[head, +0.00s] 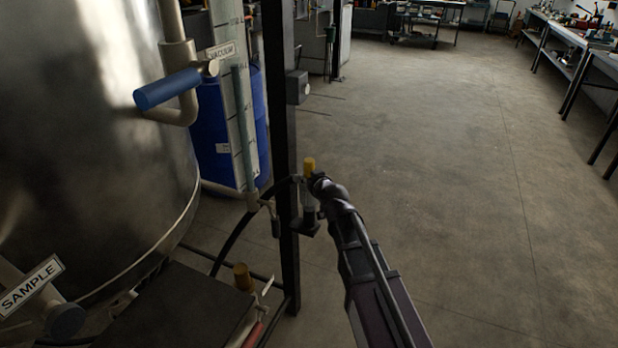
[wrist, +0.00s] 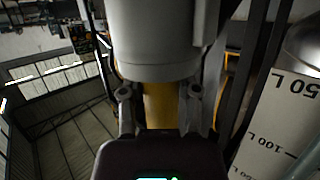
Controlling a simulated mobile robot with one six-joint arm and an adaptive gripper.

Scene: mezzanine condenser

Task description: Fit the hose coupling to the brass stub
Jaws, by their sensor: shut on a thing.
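My gripper (head: 312,182) is beside the dark upright post, at the end of my arm. It is shut on a yellow cylindrical piece, which I take as the hose coupling (head: 309,163); its top shows above the jaws. In the wrist view the yellow coupling (wrist: 160,104) sits between the two fingers (wrist: 160,112). A black hose (head: 236,236) curves up from the lower left towards the gripper. A second yellow-brass piece (head: 243,277), apparently the brass stub, stands upright at lower left beside a small lever and a red handle. The coupling is up and right of it, apart from it.
The dark post (head: 282,130) stands close to my gripper, with a small dark bracket (head: 306,221) just below. A large metal tank (head: 85,130), a blue-handled valve (head: 167,89) and a blue drum (head: 222,160) are left. Open floor (head: 460,190) lies right.

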